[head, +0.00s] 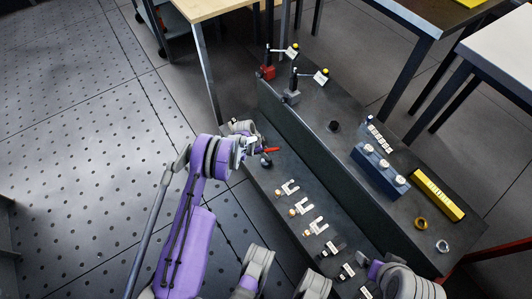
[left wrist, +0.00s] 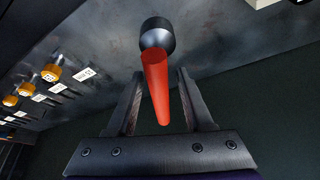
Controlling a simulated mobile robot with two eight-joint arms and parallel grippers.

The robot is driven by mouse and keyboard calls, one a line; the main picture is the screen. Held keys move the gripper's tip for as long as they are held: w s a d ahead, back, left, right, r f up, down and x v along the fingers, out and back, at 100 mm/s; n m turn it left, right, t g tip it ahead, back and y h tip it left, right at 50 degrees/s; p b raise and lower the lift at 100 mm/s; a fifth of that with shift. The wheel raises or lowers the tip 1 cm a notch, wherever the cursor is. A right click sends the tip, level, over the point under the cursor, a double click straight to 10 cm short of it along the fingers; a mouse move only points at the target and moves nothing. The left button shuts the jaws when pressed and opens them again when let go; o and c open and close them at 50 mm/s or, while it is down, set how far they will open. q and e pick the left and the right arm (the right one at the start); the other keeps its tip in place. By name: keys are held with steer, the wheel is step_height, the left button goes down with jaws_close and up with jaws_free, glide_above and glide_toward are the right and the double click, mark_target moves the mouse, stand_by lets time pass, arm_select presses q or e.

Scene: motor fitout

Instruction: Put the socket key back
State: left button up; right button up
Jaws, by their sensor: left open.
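The red tapered handle of what looks like the socket key (left wrist: 156,85) points toward the camera in the left wrist view. Its far end meets a dark round metal piece (left wrist: 157,34); I cannot tell whether this is the key's socket or a holder. In the head view the red handle (head: 272,150) shows beside my left gripper (head: 257,146), at the far left end of the lower bench ledge. My left gripper (left wrist: 160,88) is open, its two fingers on either side of the handle with visible gaps.
Labelled pegs and forked holders (head: 300,208) line the lower ledge. A raised wall (head: 320,165) runs behind them. The upper shelf holds a blue block (head: 379,171) with white knobs, a yellow bar (head: 437,194), rings and two small stands (head: 268,70).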

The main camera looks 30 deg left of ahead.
arm_select(q)
steer(key=shift+a+r, duration=0.1)
steer(key=shift+r, duration=0.4)
steer(key=p+v, duration=0.2)
steer(key=v, duration=0.9)
steer(key=shift+s+r+p, duration=0.1)
steer(key=shift+r+p, duration=0.05)
steer(key=shift+p, duration=0.15)
steer(key=s+d+r+n+y, duration=0.1)
steer(key=s+d+r+n, duration=0.2)
steer(key=r, duration=0.5)
steer(key=s+d+r+n, duration=0.1)
steer(key=s+d+r, duration=0.35)
steer(key=r, duration=0.35)
steer(key=s+d+r+n+y, duration=0.15)
steer(key=s+r, duration=0.25)
steer(key=r, duration=0.4)
steer(key=s+d+r+n+t, duration=0.1)
steer(key=s+d+n, duration=0.1)
steer(key=s, duration=0.8)
steer(key=s+d+r+n+y, duration=0.1)
steer(key=s+d+r+n, duration=0.1)
steer(key=s, duration=0.9)
steer(key=shift+s+d+r+n+t, duration=0.3)
steer(key=shift+d+r+n+t, duration=0.1)
steer(key=shift+d+n, duration=0.15)
